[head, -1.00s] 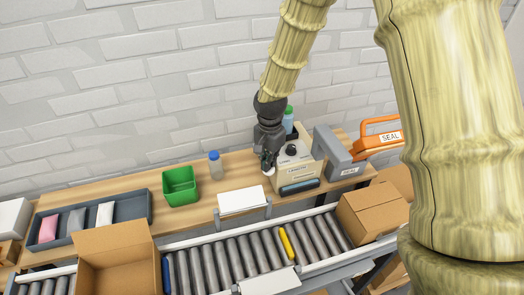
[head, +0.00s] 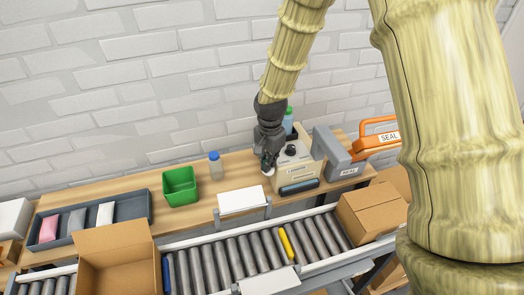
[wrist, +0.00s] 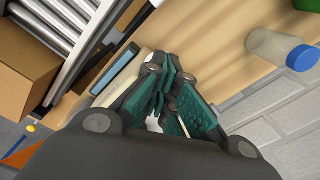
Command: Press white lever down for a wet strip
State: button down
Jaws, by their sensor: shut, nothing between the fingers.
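The tape dispenser (head: 298,173) is a beige box with a black dial on top and a dark, blue-edged slot at its front. It stands on the wooden bench. A small white end, likely the white lever (head: 268,171), shows at the dispenser's left side, just under my gripper (head: 267,163). My gripper is shut and empty, pointing down beside the dispenser's left side. In the wrist view, the green-padded fingers (wrist: 172,98) cover most of the dispenser (wrist: 115,80), and a bit of white (wrist: 153,124) shows by them. I cannot tell whether the fingers touch the lever.
A bottle with a green cap (head: 288,120) stands behind the dispenser. The grey and orange sealer (head: 338,155) is close on its right. A white pad (head: 240,200), a blue-capped bottle (head: 216,166) and a green bin (head: 180,186) are to the left. A roller conveyor (head: 235,255) runs in front.

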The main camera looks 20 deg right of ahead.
jog(key=shift+s+a+f, duration=0.15)
jog(key=shift+s+f, duration=0.8)
jog(key=shift+f, duration=0.15)
jog(key=shift+w, duration=0.1)
jog(key=shift+w+f, duration=0.3)
jog(key=shift+w, duration=0.1)
jog(key=shift+w+a, duration=0.1)
jog(key=shift+w, duration=0.2)
jog(key=shift+s+d+r, duration=0.2)
jog(key=shift+d, duration=0.1)
jog(key=shift+f, duration=0.15)
